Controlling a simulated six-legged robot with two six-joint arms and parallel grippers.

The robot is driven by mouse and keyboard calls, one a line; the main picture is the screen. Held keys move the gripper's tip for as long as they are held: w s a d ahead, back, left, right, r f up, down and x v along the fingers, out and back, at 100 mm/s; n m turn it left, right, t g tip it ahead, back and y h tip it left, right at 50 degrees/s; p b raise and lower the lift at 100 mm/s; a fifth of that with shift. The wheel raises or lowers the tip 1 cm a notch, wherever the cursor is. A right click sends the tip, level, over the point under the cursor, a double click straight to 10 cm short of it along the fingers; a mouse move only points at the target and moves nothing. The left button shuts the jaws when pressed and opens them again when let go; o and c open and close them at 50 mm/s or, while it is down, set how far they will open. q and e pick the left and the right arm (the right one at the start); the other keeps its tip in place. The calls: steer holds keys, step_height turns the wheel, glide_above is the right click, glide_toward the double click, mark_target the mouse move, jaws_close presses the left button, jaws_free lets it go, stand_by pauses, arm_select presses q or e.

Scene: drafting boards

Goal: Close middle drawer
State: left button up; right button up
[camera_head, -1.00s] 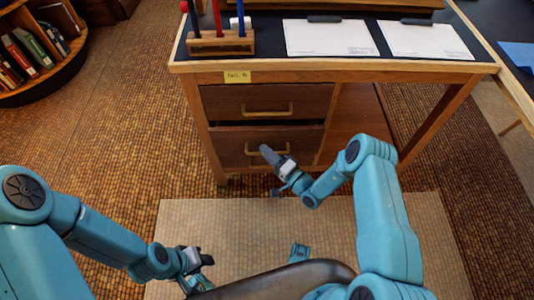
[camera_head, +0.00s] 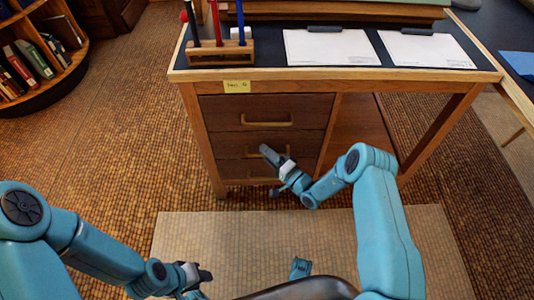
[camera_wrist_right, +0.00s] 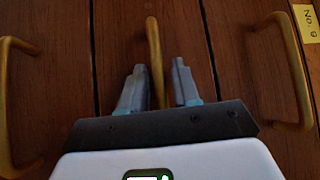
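The middle drawer (camera_head: 228,145) is the second of three dark wooden fronts in the desk pedestal. It looks level with the top drawer (camera_head: 225,107) and the bottom drawer (camera_head: 228,171). My right gripper (camera_head: 268,153) is at the middle drawer's front. In the right wrist view, my right gripper (camera_wrist_right: 158,82) is open, with its two fingers on either side of the brass middle handle (camera_wrist_right: 153,45); I cannot tell whether they touch it. My left gripper (camera_head: 198,275) is low at the left, away from the desk, and its opening is unclear.
The desk top (camera_head: 270,74) carries a wooden pen rack (camera_head: 220,52) and two clipboards with white paper (camera_head: 330,47). A yellow label (camera_head: 237,87) is above the top drawer. A round bookshelf (camera_head: 40,60) stands at the far left. A pale mat (camera_head: 350,235) lies in front.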

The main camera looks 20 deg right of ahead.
steer(key=shift+s, duration=0.1)
stand_by(0.3)
steer(key=p+v, duration=0.3)
steer(key=v, duration=1.3)
steer(key=shift+p, duration=0.3)
steer(key=shift+s+d, duration=0.1)
steer(key=shift+r, duration=0.1)
